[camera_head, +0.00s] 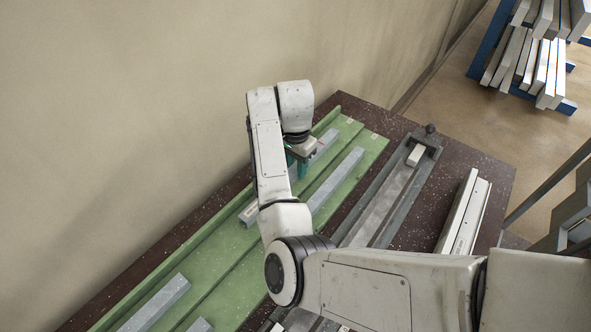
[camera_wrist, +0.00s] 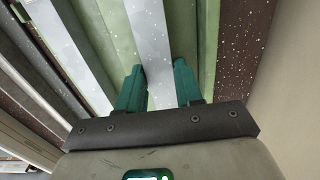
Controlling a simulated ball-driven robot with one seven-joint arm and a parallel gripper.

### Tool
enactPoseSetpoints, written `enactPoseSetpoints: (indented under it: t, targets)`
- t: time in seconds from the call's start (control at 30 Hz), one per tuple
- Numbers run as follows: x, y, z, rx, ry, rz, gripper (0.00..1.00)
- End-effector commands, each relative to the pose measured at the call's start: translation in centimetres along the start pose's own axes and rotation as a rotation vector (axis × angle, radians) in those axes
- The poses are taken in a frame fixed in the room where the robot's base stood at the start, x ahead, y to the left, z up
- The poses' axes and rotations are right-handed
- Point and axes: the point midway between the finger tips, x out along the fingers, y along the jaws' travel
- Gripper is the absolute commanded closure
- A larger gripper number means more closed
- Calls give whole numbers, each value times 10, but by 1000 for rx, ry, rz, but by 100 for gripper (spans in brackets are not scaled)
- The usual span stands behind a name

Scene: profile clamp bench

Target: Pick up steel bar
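A long grey steel bar (camera_head: 326,143) lies in the left channel of the green tray (camera_head: 225,262). My arm hides its middle in the head view. My gripper (camera_head: 301,172) points down over this bar, its teal fingers low at the tray. In the wrist view, the pale bar (camera_wrist: 151,35) runs between the two spread fingers of my gripper (camera_wrist: 158,75) and fills nearly all the gap. I cannot tell whether the fingers touch it. Another grey bar (camera_head: 336,181) lies in the channel to the right.
More bars lie at the tray's near end, one at the lower left (camera_head: 155,304). A dark clamp fixture (camera_head: 383,203) and a white profile (camera_head: 464,212) stand to the right on the dark speckled bench (camera_head: 487,170). A wall runs behind. A blue rack (camera_head: 483,55) holds profiles.

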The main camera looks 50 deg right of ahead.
Motion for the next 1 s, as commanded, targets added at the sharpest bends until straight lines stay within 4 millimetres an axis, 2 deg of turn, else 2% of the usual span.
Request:
enactPoseSetpoints:
  t: [0.03, 0.37, 0.8, 1.0]
  targets:
    - [0, 0, 0, 0, 0, 0, 70]
    - [0, 0, 0, 0, 0, 0, 100]
    - [-2, 0, 0, 0, 1, -1, 100]
    - [-12, -1, 0, 1, 2, -3, 100]
